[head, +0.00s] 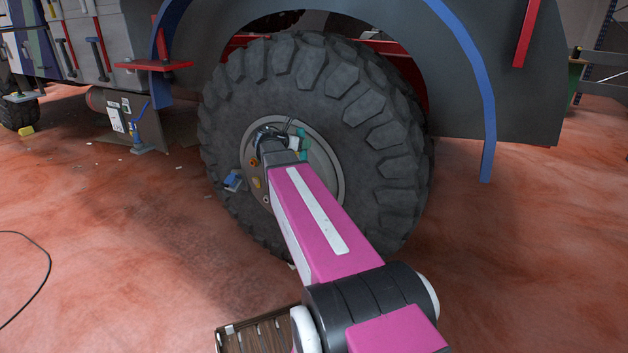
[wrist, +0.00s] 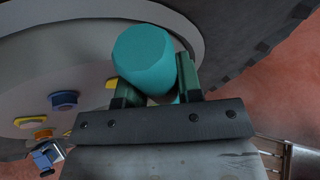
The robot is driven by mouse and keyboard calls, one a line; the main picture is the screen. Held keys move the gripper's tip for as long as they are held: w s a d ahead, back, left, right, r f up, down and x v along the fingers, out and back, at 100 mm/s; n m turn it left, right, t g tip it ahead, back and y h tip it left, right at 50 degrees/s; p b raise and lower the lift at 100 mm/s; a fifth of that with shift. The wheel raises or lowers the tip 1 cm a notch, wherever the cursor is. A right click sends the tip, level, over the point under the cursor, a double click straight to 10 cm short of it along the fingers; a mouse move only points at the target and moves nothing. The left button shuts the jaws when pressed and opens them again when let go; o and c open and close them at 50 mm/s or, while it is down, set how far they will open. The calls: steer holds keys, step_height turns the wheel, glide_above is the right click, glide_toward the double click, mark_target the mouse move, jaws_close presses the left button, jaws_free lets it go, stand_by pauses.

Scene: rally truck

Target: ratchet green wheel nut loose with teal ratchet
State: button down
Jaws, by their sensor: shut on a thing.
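The teal ratchet (wrist: 146,60) shows in the wrist view as a thick rounded teal body between the two dark green fingers of my gripper (wrist: 157,82). My gripper is shut on it, close in front of the wheel hub. In the head view a small teal part of the ratchet (head: 303,143) shows beside my gripper (head: 280,134), at the upper part of the hub (head: 322,160). I cannot make out the green wheel nut; the ratchet or my gripper may hide it. I cannot tell whether the ratchet sits on a nut.
The big black tyre (head: 375,135) surrounds the hub. A blue object (head: 233,181) is at the wheel's left. A brown slatted box (head: 262,334) stands low in front. The red floor is mostly open.

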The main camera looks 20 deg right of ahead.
steer(key=shift+s+a, duration=0.25)
steer(key=shift+s, duration=0.05)
stand_by(0.5)
steer(key=shift+s+d+r, duration=0.1)
steer(key=shift+s, duration=0.05)
stand_by(0.5)
steer(key=shift+s+a, duration=0.7)
steer(key=shift+a, duration=0.2)
steer(key=shift+s+a, duration=0.65)
steer(key=shift+a, duration=0.2)
stand_by(1.4)
steer(key=shift+s+a, duration=0.6)
steer(key=shift+a, duration=0.2)
steer(key=shift+s+a, duration=0.6)
steer(key=shift+a, duration=0.15)
